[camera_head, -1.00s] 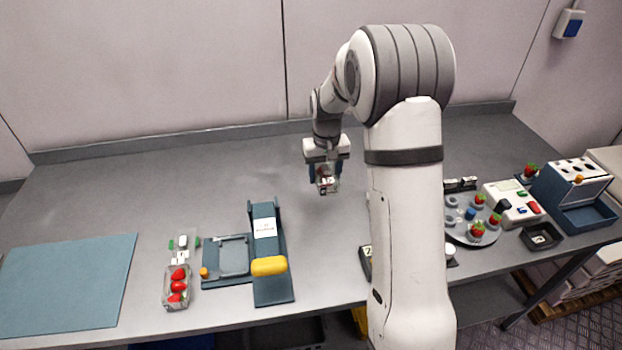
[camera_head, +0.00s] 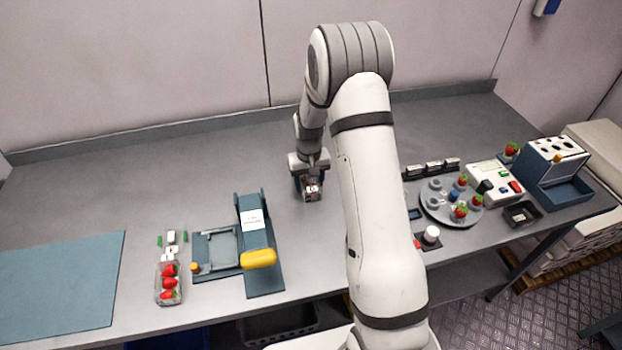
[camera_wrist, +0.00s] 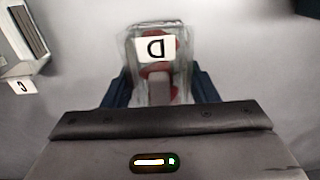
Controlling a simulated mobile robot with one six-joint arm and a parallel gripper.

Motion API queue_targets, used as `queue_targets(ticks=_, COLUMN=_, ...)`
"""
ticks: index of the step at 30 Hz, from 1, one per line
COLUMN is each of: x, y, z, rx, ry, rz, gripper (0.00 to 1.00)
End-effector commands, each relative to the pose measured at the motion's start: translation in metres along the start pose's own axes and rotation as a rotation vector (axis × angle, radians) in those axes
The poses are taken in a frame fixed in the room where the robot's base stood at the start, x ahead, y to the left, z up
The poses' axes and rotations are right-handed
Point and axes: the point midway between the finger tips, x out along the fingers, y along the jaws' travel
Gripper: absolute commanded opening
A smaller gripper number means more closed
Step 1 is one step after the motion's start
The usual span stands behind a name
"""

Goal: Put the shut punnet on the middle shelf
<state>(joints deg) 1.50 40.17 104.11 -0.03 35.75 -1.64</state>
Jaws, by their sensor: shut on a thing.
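My gripper (camera_head: 309,184) is shut on a clear punnet (camera_head: 312,194) and holds it over the bare back part of the grey table. The wrist view shows the punnet (camera_wrist: 152,48) between the blue fingers, with red berries inside and a white label marked D on it. Whether its lid is fully closed is too blurred to tell. A second clear punnet (camera_head: 168,283) with several red strawberries lies on the table at the left. I see no middle shelf in either view.
A blue press-like fixture with a yellow handle (camera_head: 259,259) stands at the table's front. A blue mat (camera_head: 60,285) lies far left. A round grey tray (camera_head: 436,208) with berries, a keypad device (camera_head: 494,179) and a blue box (camera_head: 555,175) stand right.

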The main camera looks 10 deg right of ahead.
Motion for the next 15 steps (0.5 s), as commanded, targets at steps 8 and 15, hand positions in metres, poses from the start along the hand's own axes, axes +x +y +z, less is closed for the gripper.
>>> queue_targets(ticks=8, x=0.0043, y=0.0003, z=-0.0003, rx=0.0, ry=0.001, rz=0.0, gripper=0.28)
queue_targets(ticks=15, x=0.0021, y=0.0006, z=-0.0001, rx=0.001, ry=0.0, rz=0.0, gripper=0.73)
